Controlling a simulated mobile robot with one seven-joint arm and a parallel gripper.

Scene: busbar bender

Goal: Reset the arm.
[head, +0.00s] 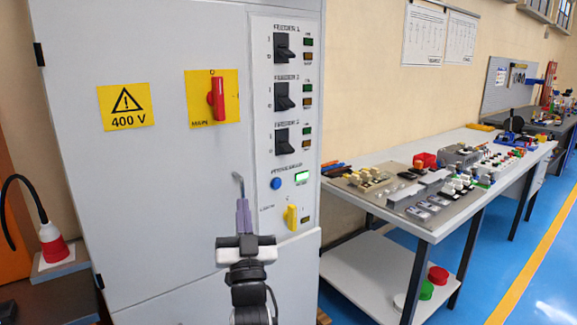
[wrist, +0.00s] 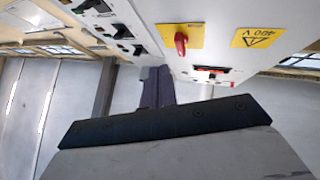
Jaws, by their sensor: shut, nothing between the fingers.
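My gripper (head: 243,205) is raised in front of the grey cabinet (head: 150,200), near the right edge of its door. Its purple-grey fingers are together, point upward and hold nothing. The fingers also show in the wrist view (wrist: 157,82), where the cabinet appears upside down. A thin grey handle (head: 238,181) shows just above the fingertips in the head view; I cannot tell whether they touch it.
The cabinet front has a red main switch (head: 217,97), several black feeder switches, a blue button (head: 275,183) and a yellow lever (head: 291,217). A workbench (head: 428,232) with parts stands right. Blue floor (head: 480,270) is clear. A red plug (head: 52,242) is at left.

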